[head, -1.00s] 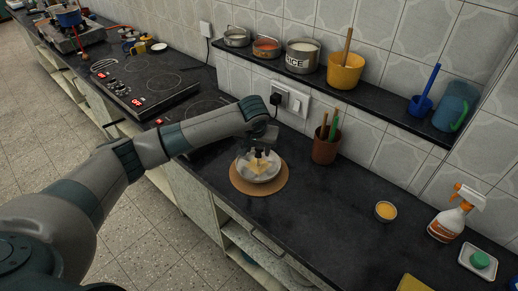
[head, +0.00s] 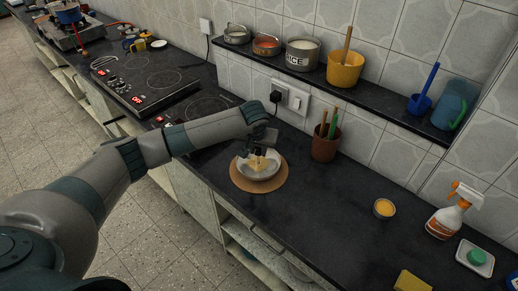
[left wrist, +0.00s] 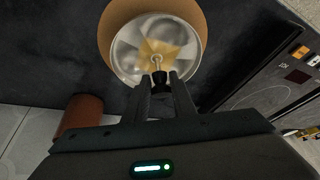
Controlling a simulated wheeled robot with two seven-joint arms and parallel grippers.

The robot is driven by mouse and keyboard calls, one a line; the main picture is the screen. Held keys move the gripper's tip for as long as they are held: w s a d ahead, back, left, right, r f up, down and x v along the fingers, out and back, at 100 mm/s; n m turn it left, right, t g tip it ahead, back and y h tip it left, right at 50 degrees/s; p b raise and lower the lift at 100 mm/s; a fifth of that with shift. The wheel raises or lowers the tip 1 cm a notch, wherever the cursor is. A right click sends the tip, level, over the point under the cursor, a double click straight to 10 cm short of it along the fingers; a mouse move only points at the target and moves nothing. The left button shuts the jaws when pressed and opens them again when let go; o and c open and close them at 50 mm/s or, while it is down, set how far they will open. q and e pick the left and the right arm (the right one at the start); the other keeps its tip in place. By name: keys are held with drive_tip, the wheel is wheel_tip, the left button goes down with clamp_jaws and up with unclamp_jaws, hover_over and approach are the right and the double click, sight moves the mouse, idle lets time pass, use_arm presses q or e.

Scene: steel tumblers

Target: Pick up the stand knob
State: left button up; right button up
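A shiny steel bowl (head: 246,173) rests on a round tan board (head: 282,181) on the dark counter; the bowl also shows in the left wrist view (left wrist: 128,62). Inside it is a pale yellow, star-like piece (head: 257,164) with a thin metal stem (left wrist: 157,64) at its centre. The stem meets a small dark knob (left wrist: 159,77), the stand knob, between my left fingertips. My left gripper (head: 259,150) points down over the bowl, its fingers closed against the knob as far as I can see. The fingers partly hide the knob. My right gripper is not in view.
A brown utensil pot (head: 324,149) stands behind and right of the bowl, near the wall. A black cooktop (head: 150,85) lies to the left. A small yellow-filled bowl (head: 384,208) and a spray bottle (head: 443,220) are at the right. The counter between is clear.

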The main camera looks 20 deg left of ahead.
use_arm(q)
drive_tip(key=shift+r, duration=0.1)
clamp_jaws()
drive_tip(key=shift+r+b, duration=0.35)
drive_tip(key=shift+r, duration=0.1)
drive_tip(key=s+d+r+b, duration=0.2)
drive_tip(key=d+r+b, duration=0.3)
drive_tip(key=d+r, duration=0.5)
drive_tip(key=shift+d, duration=0.8)
